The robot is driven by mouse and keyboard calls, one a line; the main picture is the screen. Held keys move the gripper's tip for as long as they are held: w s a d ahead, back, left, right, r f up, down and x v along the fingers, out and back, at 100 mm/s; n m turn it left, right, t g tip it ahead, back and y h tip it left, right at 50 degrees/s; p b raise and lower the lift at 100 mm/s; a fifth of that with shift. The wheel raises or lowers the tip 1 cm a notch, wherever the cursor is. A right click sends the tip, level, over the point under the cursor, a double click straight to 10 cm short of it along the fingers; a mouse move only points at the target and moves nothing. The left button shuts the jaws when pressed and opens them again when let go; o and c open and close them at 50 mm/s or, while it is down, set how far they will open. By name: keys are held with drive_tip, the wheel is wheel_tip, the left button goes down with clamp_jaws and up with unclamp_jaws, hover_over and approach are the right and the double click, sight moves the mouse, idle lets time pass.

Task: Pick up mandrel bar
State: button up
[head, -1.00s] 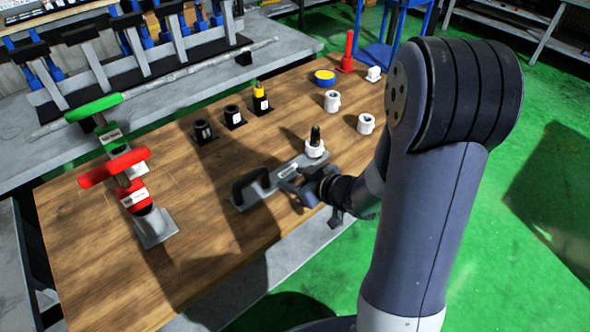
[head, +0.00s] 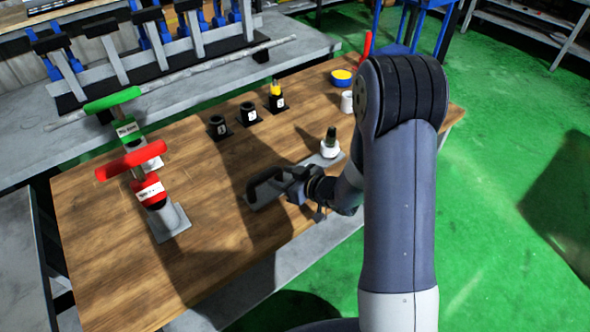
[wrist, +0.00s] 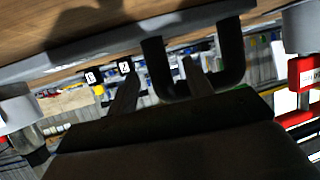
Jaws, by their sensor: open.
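A flat grey bar (head: 318,160) with a black U-shaped handle (head: 262,180) lies on the wooden table; it looks to be the mandrel bar. A dark post with a white collar (head: 330,143) stands at its far right end. My gripper (head: 288,187) is low at the handle's right side in the head view, and partly hides the bar. In the wrist view the bar (wrist: 100,52) runs across the top and the handle (wrist: 153,60) hangs from it close to my open fingers (wrist: 160,85). I cannot tell whether the fingers touch the handle.
Red (head: 150,190) and green (head: 127,132) T-handled tools stand in holders at the table's left. Several small black holders (head: 248,114), a blue-yellow round item (head: 341,77) and a white cup (head: 347,101) stand at the back. The front left of the wooden table (head: 110,260) is clear.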

drive_tip(key=shift+x, duration=1.05)
clamp_jaws()
drive_tip(key=shift+r, duration=0.15)
